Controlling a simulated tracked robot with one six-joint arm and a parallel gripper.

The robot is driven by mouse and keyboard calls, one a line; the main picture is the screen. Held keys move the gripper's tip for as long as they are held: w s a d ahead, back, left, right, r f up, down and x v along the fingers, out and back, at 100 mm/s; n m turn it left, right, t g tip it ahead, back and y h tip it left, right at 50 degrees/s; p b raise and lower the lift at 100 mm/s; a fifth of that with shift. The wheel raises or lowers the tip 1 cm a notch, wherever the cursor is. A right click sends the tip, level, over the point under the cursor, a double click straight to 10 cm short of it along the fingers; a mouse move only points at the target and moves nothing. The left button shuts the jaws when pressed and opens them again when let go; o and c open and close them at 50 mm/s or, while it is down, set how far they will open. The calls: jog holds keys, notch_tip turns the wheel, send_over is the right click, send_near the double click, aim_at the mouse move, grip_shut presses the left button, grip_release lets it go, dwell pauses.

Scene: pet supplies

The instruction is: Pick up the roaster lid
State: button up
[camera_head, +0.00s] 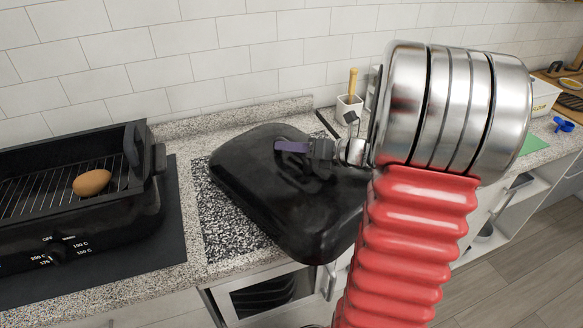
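The black roaster lid (262,190) is in the middle of the head view, above a black-and-white speckled mat (222,222) on the counter. It looks tilted, with its near corner toward me; I cannot tell whether it rests on the mat or is clear of it. My gripper (300,150) is over the top of the lid, at its raised middle part. A purple piece shows at the gripper's end. The fingertips and the lid's handle are mostly hidden, so I cannot tell whether the gripper is shut on it.
The open black roaster (145,215) stands at left on a dark mat, with a brown oval item (91,182) on its rack. Blue and green items lie at far right. My arm hides the counter right of the lid.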

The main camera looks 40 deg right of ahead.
grip_shut()
dwell(1.0)
jog(key=shift+d, duration=0.1)
